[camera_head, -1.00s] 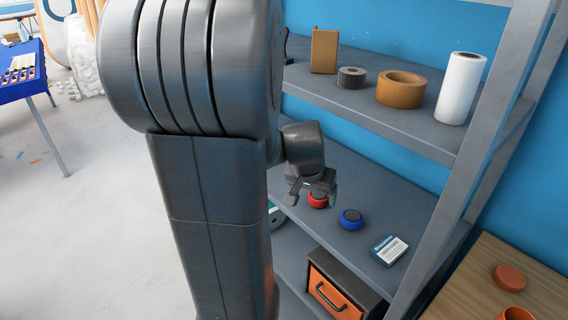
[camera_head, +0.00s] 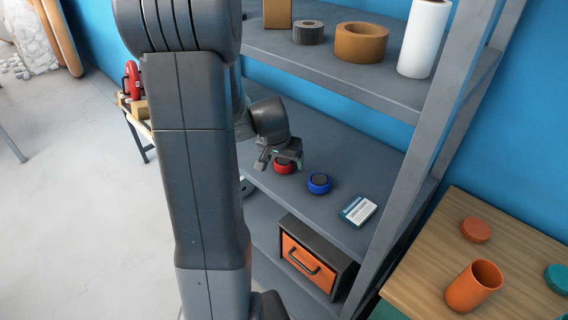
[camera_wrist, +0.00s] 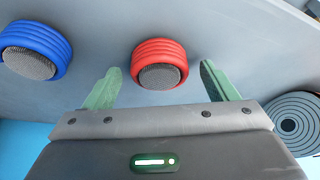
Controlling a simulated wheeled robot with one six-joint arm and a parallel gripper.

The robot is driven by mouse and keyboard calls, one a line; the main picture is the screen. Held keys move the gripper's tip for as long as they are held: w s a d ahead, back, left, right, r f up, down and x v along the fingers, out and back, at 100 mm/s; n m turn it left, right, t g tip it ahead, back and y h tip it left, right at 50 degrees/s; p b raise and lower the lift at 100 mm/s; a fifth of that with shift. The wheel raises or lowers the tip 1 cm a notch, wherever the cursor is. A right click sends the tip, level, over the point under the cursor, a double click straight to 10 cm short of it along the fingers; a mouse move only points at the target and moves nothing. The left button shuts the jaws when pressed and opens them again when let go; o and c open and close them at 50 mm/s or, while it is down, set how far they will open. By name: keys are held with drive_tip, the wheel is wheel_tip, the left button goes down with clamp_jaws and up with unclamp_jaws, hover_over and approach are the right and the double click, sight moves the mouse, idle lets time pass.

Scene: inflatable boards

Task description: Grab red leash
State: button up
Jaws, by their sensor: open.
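The red leash (camera_head: 283,168) is a small coiled red ring with a dark grey centre on the middle shelf. In the wrist view the red leash (camera_wrist: 160,63) lies ahead of and between my two green fingertips. My gripper (camera_head: 280,160) is open, close to the red leash and partly over it in the head view. In the wrist view my gripper (camera_wrist: 160,85) has nothing between its fingers but the near part of the leash, and I cannot tell whether they touch it. A similar blue coil (camera_head: 319,183) sits to the right; it is at left in the wrist view (camera_wrist: 36,50).
A white and blue box (camera_head: 358,211) lies right of the blue coil. The upper shelf (camera_head: 385,95) holds tape rolls and a white roll. An orange-fronted bin (camera_head: 308,262) stands below. A grey coil (camera_wrist: 296,122) is at right in the wrist view. A shelf post stands at right.

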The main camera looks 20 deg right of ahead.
drive_tip(key=shift+d+f, duration=0.1)
drive_tip(key=shift+f, duration=0.25)
drive_tip(key=c, duration=1.1)
drive_tip(key=shift+w+r, duration=0.1)
drive_tip(key=shift+r, duration=0.05)
